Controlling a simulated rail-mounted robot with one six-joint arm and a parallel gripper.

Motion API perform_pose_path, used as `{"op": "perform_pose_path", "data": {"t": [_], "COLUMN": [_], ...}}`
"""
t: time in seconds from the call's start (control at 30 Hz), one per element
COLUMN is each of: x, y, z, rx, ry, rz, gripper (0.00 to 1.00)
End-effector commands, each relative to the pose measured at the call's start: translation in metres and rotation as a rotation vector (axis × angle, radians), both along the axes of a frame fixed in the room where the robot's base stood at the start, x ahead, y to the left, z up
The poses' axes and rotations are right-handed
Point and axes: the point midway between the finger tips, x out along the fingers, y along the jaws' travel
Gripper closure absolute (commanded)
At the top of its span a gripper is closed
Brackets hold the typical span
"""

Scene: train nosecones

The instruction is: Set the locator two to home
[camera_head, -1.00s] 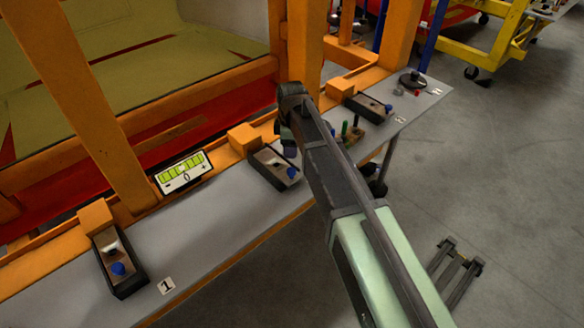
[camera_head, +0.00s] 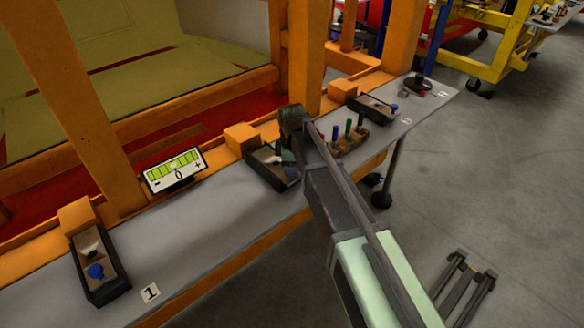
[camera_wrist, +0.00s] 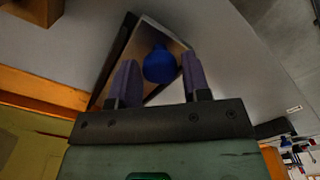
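The middle locator box (camera_head: 259,172), a dark open tray, sits on the grey shelf, second from the left; no number shows beside it. My gripper (camera_head: 287,166) is over its front end and hides its blue knob in the head view. In the wrist view the blue knob (camera_wrist: 159,65) stands on the box's metal plate (camera_wrist: 150,36). The two purple fingers of my open gripper (camera_wrist: 159,74) are on either side of the knob, with visible gaps. I cannot tell how deep they reach around it.
Left is a box with a blue knob (camera_head: 96,271) by a label "1" (camera_head: 150,292). Right are colored pegs (camera_head: 348,128), another box (camera_head: 373,106) and a handwheel (camera_head: 418,85). Orange posts (camera_head: 300,60) rise behind.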

Motion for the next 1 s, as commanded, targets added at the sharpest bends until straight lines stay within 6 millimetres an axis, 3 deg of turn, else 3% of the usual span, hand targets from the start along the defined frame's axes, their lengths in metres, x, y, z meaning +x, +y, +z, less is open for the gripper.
{"op": "perform_pose_path", "data": {"t": [0.03,0.27,0.47,0.7,1.0], "x": [0.000,0.000,0.005,0.034,0.038], "y": [0.000,0.000,0.004,0.031,0.035], "z": [0.000,0.000,0.000,0.000,0.000], "rx": [0.000,0.000,0.000,0.000,0.002], "ry": [0.000,0.000,0.000,0.000,-0.004], "rz": [0.000,0.000,0.000,0.001,0.000], "gripper": [0.64,0.99,1.00,1.00,1.00]}}
